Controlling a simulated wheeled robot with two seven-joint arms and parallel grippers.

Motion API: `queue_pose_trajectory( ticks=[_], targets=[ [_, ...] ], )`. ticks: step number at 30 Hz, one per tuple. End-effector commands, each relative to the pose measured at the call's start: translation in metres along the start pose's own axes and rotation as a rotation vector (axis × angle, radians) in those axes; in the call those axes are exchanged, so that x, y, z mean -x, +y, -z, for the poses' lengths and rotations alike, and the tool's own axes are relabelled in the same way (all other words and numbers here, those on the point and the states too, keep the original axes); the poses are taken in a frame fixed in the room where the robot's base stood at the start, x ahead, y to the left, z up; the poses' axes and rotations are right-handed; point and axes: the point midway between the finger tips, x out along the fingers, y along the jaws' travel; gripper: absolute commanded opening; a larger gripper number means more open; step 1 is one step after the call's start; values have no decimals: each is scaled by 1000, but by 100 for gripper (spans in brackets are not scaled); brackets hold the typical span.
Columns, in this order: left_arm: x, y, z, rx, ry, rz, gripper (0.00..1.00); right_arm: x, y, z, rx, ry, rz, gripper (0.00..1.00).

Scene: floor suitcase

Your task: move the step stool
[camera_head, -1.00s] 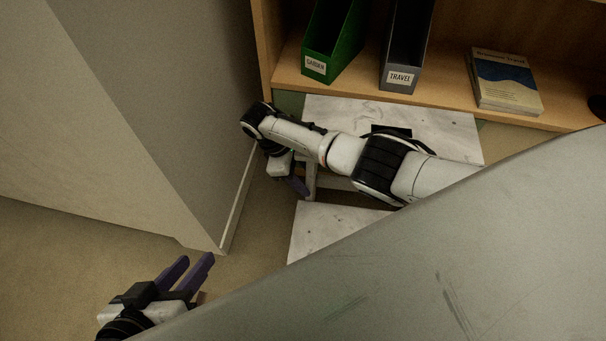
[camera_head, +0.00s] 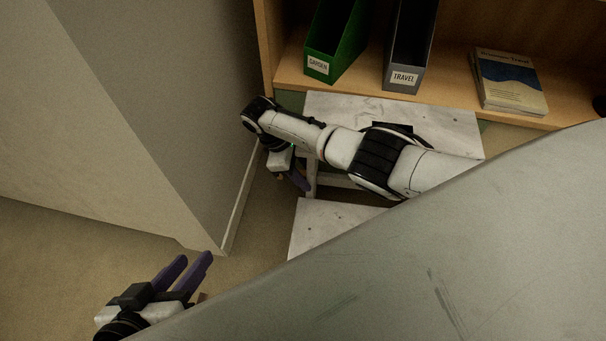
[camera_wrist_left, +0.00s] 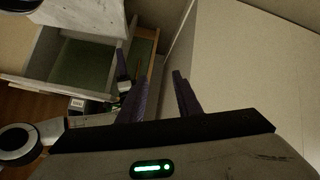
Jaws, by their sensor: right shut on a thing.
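The step stool is white with grey marbling and has two steps. Its upper step (camera_head: 340,106) is at the foot of the shelf, and its lower step (camera_head: 325,222) is nearer to me. My right arm crosses over the stool and hides part of it. My right gripper (camera_head: 300,182) points down at the stool's left side and is shut on its frame; the exact contact is partly hidden. My left gripper (camera_head: 188,278) is open and empty, apart from the stool at the lower left. Its two spread fingers (camera_wrist_left: 160,98) also show in the left wrist view.
A grey wall corner (camera_head: 190,130) stands close left of the stool. Behind is a wooden shelf (camera_head: 440,105) with a green file box (camera_head: 335,45), a grey file box (camera_head: 405,50) and books (camera_head: 508,80). Bare floor (camera_head: 80,255) lies at lower left. A large grey surface covers the lower right.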

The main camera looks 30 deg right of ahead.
Motion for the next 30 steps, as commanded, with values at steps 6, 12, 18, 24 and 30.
queue_pose_trajectory(
  ticks=[6, 12, 18, 24, 30],
  targets=[
    [0, 0, 1, 0, 3, -1, 31, 4, 10, 3, -8, 15, -33, 45],
    [0, 1, 1, 0, 3, -2, 31, 3, 9, 3, -6, 14, -29, 62],
    [2, 1, 2, -1, 2, -1, 31, 6, 8, 2, -4, 14, -26, 62],
    [8, -2, 4, -17, -23, 23, 31, 36, 8, 2, -3, 17, -27, 62],
    [2, -17, -19, -32, -119, 73, 31, 76, 6, 1, -4, 15, -26, 62]
  ],
)
